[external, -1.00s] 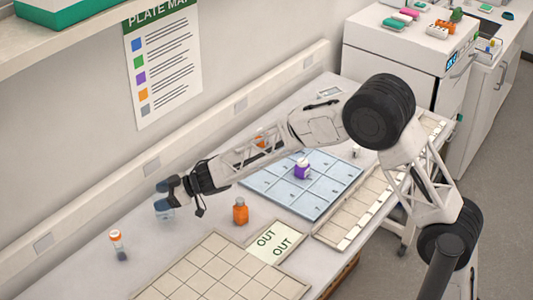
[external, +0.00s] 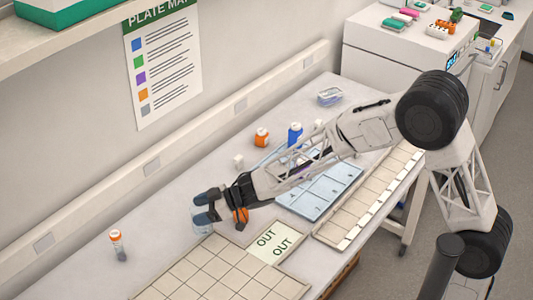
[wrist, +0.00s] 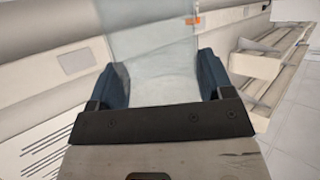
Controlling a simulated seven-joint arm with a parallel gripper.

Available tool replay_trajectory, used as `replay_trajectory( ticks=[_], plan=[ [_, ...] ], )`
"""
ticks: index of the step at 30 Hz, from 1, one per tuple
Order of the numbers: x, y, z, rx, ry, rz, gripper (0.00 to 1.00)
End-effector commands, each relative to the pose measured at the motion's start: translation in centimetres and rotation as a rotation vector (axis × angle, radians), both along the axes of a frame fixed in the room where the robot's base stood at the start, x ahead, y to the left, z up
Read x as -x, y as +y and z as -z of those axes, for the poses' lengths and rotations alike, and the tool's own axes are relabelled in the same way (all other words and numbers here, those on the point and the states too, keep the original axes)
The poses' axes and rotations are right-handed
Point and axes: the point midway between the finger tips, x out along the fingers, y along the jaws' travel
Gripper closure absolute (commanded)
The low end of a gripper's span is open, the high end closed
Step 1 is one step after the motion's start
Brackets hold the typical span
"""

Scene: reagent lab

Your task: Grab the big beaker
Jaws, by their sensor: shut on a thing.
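My gripper (external: 203,208) is shut on the big clear beaker (wrist: 155,45), with one dark finger on each side of it. In the wrist view the glass fills the space between the fingers (wrist: 162,82). In the external view only a faint outline of the beaker (external: 199,228) shows at the fingertips, near the back corner of the grid tray. I cannot tell whether its base touches the bench.
An orange bottle (external: 241,215) is partly hidden by my gripper. The grid tray (external: 215,270) and OUT card (external: 266,243) lie in front. An orange-capped tube (external: 117,245) stands at left. The blue mat (external: 325,190), a blue bottle (external: 295,134) and another orange bottle (external: 262,137) are farther right.

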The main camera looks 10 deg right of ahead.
Motion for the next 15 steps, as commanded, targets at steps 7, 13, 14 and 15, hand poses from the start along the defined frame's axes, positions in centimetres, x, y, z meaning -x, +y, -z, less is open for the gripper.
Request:
replay_trajectory(
  ticks=[7, 13, 14, 15],
  plan=[
    [0.73, -1.03, -0.1, 0.0, 0.001, 0.0, 0.49],
    [0.83, -1.15, -0.1, 0.0, 0.001, 0.0, 0.49],
    [0.83, -1.15, -0.1, 0.0, 0.001, 0.0, 0.49],
    [0.82, -1.15, -0.11, 0.0, 0.001, 0.0, 0.49]
  ],
)
